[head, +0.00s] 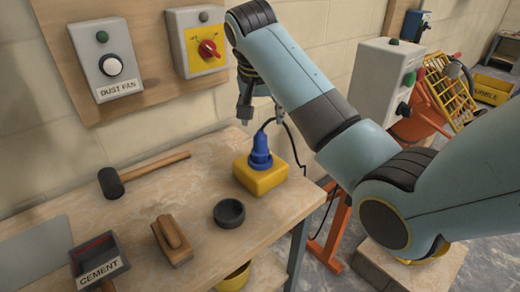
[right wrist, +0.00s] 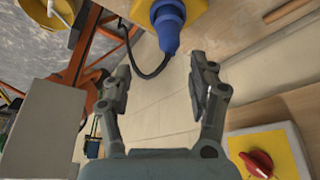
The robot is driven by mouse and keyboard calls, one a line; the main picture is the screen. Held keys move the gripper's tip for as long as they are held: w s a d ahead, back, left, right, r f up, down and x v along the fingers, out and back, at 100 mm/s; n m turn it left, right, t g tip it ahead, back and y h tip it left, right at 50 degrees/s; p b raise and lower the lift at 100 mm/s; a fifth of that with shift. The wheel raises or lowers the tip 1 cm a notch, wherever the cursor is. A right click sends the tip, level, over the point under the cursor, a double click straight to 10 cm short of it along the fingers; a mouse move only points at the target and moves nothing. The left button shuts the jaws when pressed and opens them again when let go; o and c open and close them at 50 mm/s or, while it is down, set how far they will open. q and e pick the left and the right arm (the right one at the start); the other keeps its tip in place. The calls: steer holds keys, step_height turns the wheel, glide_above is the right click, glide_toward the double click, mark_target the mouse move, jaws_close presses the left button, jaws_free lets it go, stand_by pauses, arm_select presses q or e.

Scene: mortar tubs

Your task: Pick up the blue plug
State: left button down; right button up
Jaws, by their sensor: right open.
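The blue plug (head: 261,150) stands upright in a yellow socket block (head: 262,180) near the right end of the workbench. A black cable runs from its top. My right gripper (head: 246,108) is above the plug and slightly left of it, apart from it. In the right wrist view my right gripper (right wrist: 160,72) has its two fingers spread with nothing between them. The blue plug (right wrist: 168,28) shows just beyond the fingertips, with the yellow block (right wrist: 195,10) behind it. My left gripper is in neither view.
On the workbench (head: 200,215) lie a mallet (head: 145,172), a wooden float (head: 172,240), a black ring (head: 229,213) and a cement box (head: 98,262). Behind are a dust fan switch box (head: 105,60) and a yellow panel with a red knob (head: 200,45).

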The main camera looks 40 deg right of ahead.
mark_target(260, 131)
steer(key=shift+m, duration=0.4)
steer(key=w+f, duration=0.1)
steer(key=w+d+f, duration=0.1)
steer(key=w+f, duration=0.1)
steer(key=shift+w+d+f, duration=0.1)
steer(key=shift+d+f, duration=0.1)
steer(key=shift+d, duration=0.2)
steer(key=x, duration=0.5)
steer(key=shift+w+a+f+p, duration=0.15)
steer(key=shift+f+p, duration=0.1)
steer(key=shift+p, duration=0.05)
jaws_close()
